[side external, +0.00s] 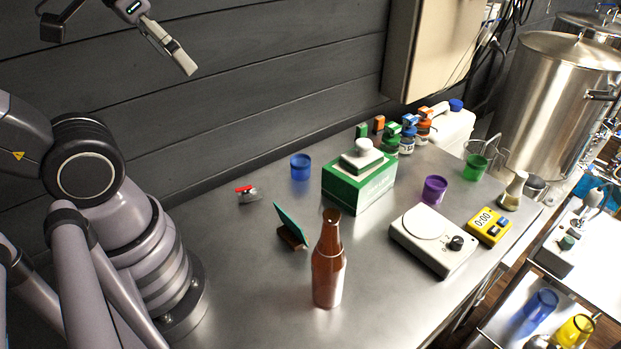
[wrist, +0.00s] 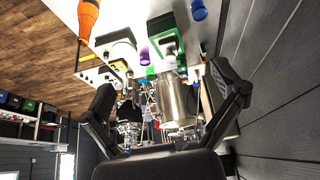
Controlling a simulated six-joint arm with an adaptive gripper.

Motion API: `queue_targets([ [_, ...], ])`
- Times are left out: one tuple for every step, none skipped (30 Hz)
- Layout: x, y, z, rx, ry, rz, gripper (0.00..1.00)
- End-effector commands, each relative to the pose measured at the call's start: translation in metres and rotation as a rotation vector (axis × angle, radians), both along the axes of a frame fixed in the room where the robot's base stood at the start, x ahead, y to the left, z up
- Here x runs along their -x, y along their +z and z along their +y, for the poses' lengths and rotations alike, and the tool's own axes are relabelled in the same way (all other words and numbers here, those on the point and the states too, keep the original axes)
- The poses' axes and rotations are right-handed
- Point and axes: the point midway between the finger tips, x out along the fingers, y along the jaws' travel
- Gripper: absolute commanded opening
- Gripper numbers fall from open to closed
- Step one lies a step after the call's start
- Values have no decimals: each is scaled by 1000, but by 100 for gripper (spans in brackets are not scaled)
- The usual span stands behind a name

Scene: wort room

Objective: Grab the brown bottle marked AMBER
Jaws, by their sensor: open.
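One brown bottle (side external: 328,262) stands upright near the front of the steel table in the side view. No AMBER marking can be read on it from here. In the wrist view an orange-brown bottle shape (wrist: 88,18) shows at the top left, cut by the frame edge. My gripper (side external: 190,68) is high at the upper left of the side view, well above the table and far from the bottle. In the wrist view its two fingers (wrist: 168,104) are spread wide with nothing between them.
A green box (side external: 358,188), a white scale (side external: 432,240), a yellow timer (side external: 489,227) and a purple cup (side external: 434,189) stand right of the bottle. A small green panel (side external: 290,226) leans close behind it. A blue cup (side external: 300,167) is farther back. Bare steel lies left of the bottle.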

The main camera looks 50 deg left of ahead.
Motion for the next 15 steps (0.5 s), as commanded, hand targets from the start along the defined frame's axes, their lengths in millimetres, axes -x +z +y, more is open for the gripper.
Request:
queue_targets([
  [0,0,0,0,0,0,94],
  [0,0,0,0,0,0,94],
  [0,0,0,0,0,0,94],
  [0,0,0,0,0,1,94],
  [0,0,0,0,0,1,94],
  [0,0,0,0,0,1,94],
  [0,0,0,0,0,1,94],
  [0,0,0,0,0,1,94],
  [0,0,0,0,0,1,94],
  [0,0,0,0,0,1,94],
  [0,0,0,0,0,1,94],
  [0,0,0,0,0,1,94],
  [0,0,0,1,0,5,94],
  [-1,-1,-1,4,1,12,94],
  [-3,-2,-2,12,4,30,94],
])
